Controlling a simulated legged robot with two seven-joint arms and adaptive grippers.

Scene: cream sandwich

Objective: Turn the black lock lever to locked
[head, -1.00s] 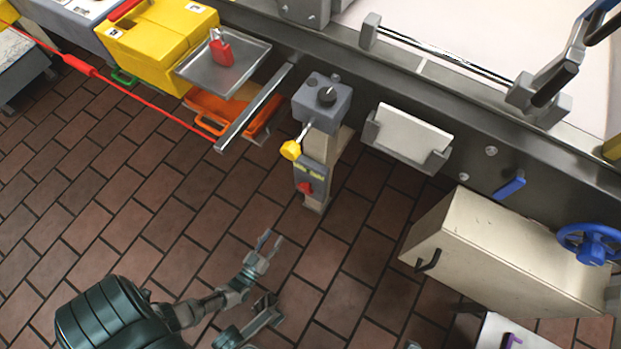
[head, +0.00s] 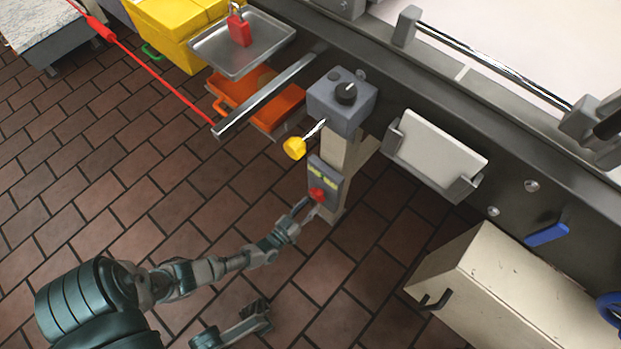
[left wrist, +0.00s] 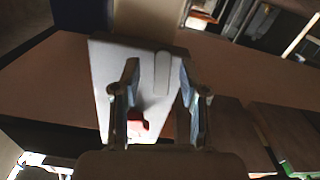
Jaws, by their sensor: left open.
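My left gripper (head: 307,211) is open beside the red knob (head: 317,194), at the lower end of the grey panel (head: 324,180) on the cream post. In the left wrist view its open fingers (left wrist: 158,82) stand in front of a pale grey plate (left wrist: 112,62), with a red part (left wrist: 138,124) low between them. I cannot tell whether they touch it. A black knob (head: 346,93) sits on the grey box (head: 338,108) above; which black part is the lock lever is unclear. Another gripper, probably my right (head: 255,312), is low in the head view; its jaws are unclear.
A yellow-ended lever (head: 294,148) sticks out from the grey box, above my left gripper. A cream cabinet (head: 500,290) with a black handle (head: 437,299) stands at right. A metal tray (head: 243,55) and orange bin (head: 262,92) are behind.

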